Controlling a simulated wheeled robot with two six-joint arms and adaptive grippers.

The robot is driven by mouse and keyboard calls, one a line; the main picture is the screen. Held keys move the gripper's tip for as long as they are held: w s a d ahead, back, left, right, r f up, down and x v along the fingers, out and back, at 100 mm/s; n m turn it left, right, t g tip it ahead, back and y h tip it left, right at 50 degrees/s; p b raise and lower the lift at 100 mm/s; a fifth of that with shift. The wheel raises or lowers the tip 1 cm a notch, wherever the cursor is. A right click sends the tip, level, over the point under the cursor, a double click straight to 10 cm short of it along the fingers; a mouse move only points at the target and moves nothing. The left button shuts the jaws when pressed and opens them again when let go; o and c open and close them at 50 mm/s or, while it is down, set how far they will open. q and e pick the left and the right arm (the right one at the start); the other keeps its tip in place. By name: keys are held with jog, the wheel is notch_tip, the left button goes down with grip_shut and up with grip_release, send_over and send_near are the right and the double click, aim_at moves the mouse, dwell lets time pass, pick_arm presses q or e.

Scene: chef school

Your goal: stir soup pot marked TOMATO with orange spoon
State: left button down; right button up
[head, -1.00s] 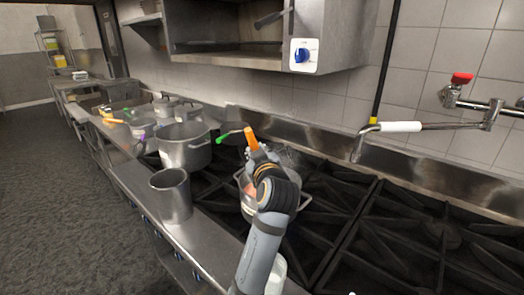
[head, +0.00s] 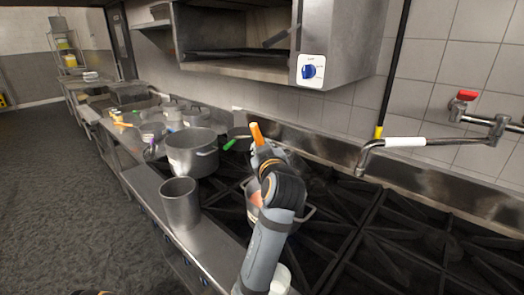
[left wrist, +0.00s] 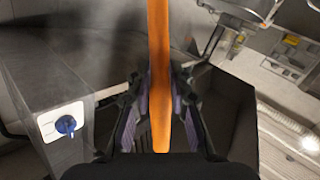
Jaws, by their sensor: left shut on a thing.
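My left gripper (head: 266,152) is shut on the orange spoon (head: 256,133), whose handle sticks up above the fingers. In the left wrist view the orange handle (left wrist: 159,60) stands between the finger pads of the gripper (left wrist: 160,112). Below the gripper a metal pot (head: 307,214) with side handles sits on the stove, and reddish-orange contents show at its left side. My arm covers much of this pot. The spoon's lower end is hidden, so I cannot tell how deep it reaches. No TOMATO lettering is readable. My right gripper is not in view.
A larger steel pot (head: 191,155) and an empty-looking steel cylinder (head: 180,203) stand to the left. A green-handled pan (head: 238,140) lies behind. A pot-filler tap (head: 405,142) reaches over the stove from the right. The right burner grates (head: 385,235) are clear.

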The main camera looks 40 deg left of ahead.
pick_arm(q)
notch_tip(320, 180, up, 7)
jog(key=p, duration=0.5)
jog(key=shift+r, duration=0.2)
jog(key=shift+f, duration=0.1)
dwell(0.5)
